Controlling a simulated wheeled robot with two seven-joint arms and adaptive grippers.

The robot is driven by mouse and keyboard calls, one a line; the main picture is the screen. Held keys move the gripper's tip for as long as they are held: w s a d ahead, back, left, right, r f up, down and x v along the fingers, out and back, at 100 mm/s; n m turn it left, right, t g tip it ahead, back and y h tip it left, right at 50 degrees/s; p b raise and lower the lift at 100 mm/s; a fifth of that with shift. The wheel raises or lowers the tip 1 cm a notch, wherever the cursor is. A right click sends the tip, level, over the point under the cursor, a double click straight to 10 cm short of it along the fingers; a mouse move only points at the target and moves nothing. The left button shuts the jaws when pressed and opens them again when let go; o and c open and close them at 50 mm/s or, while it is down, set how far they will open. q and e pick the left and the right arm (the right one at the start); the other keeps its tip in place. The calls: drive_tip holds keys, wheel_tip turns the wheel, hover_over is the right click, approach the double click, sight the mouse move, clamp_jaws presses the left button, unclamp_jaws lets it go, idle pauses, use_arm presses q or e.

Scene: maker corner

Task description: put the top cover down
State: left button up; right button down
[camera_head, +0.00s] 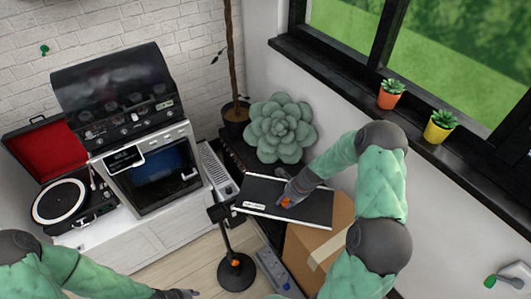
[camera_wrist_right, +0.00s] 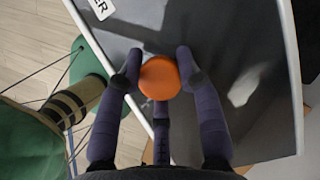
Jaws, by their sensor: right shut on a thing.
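The top cover (camera_head: 313,206) is a dark flat panel with a light edge, a white label and an orange knob (camera_wrist_right: 160,78). My right gripper (camera_head: 286,200) is shut on this knob from above, its fingers around it in the right wrist view (camera_wrist_right: 158,70). The cover is held over the cardboard box (camera_head: 341,215) and partly hides it; I cannot tell whether they touch. My left gripper (camera_head: 180,294) is at the bottom edge of the head view, away from the cover; its fingers are too small and cut off to read.
A white machine (camera_head: 157,181) with a dark glass front stands on a white cabinet, beside a record player (camera_head: 62,201). A large green succulent (camera_head: 280,128) is behind the cover. A black stand (camera_head: 235,272) is on the floor. A windowsill with small pots runs along the right.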

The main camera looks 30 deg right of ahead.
drive_tip(key=shift+w+d, duration=0.15)
drive_tip(key=shift+w, duration=0.05)
drive_tip(key=w+d+f+b, duration=0.1)
drive_tip(key=d, duration=0.2)
drive_tip(key=w+d+f+b, duration=0.1)
drive_tip(key=d+f, duration=0.1)
drive_tip(key=d, duration=0.1)
drive_tip(key=w+d+f+b, duration=0.1)
drive_tip(key=d, duration=0.2)
drive_tip(key=shift+f+b, duration=0.35)
drive_tip(key=d+f, duration=0.1)
drive_tip(key=f+b, duration=0.1)
drive_tip(key=d+f, duration=0.1)
drive_tip(key=shift+w+d+f+b, duration=0.3)
drive_tip(key=shift+w+f+b, duration=0.05)
drive_tip(key=shift+w, duration=0.05)
drive_tip(key=shift+w+d+f, duration=0.15)
drive_tip(key=shift+d+f, duration=0.3)
drive_tip(key=shift+d, duration=0.05)
drive_tip(key=f+b, duration=0.1)
drive_tip(key=f, duration=0.1)
drive_tip(key=f+b, duration=0.1)
drive_tip(key=shift+w+d+f+b, duration=0.1)
drive_tip(key=shift+d+f+b, duration=0.15)
drive_tip(key=shift+f+b, duration=0.15)
drive_tip(key=shift+r, duration=0.1)
drive_tip(key=c, duration=0.8)
unclamp_jaws()
drive_tip(key=shift+r, duration=0.1)
